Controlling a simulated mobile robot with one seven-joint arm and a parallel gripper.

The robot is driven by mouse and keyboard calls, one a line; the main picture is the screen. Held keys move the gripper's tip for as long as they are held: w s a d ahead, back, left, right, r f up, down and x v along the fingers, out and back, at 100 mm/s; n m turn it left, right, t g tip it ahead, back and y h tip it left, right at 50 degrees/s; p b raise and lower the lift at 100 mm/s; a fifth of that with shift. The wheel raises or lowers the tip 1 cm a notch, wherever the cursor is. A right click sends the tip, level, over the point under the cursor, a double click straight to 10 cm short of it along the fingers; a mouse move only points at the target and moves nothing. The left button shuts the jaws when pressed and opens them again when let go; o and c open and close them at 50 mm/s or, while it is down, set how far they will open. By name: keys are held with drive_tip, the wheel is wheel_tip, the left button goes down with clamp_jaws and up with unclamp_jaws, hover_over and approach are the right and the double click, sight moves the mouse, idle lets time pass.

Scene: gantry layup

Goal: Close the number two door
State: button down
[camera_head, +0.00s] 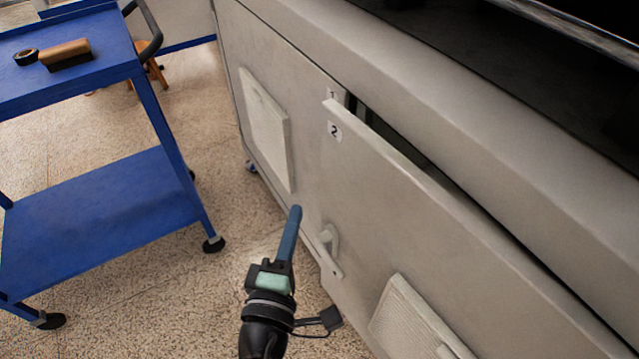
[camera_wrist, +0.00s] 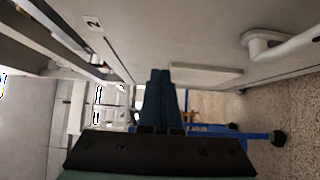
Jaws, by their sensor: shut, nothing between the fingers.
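The number two door (camera_head: 440,220) is a light grey cabinet panel marked with a "2" label (camera_head: 335,131). It stands ajar, with a dark gap along its top edge. Its handle (camera_head: 329,250) is a pale lever near its left edge, and a handle also shows at the upper right of the wrist view (camera_wrist: 275,45). The "2" label is at the upper left of the wrist view (camera_wrist: 92,22). My gripper (camera_head: 296,210) is shut and empty, with its blue fingers left of the handle and apart from it. The fingers (camera_wrist: 160,75) are together in the wrist view.
The number one door (camera_head: 290,90) is left of door two, with a raised panel (camera_head: 265,130). Speckled floor (camera_head: 210,270) is clear between cart and cabinet.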

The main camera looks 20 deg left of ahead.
sight(324, 172)
drive_tip(key=shift+w+d+p, duration=0.25)
drive_tip(key=shift+w+p, duration=0.05)
drive_tip(key=shift+w, duration=0.95)
drive_tip(key=shift+w+d+p, duration=0.2)
drive_tip(key=shift+w+p, duration=0.05)
drive_tip(key=shift+w, duration=1.05)
drive_tip(key=shift+w+d+p, duration=0.25)
drive_tip(key=shift+w+p, duration=0.05)
drive_tip(key=shift+w, duration=0.95)
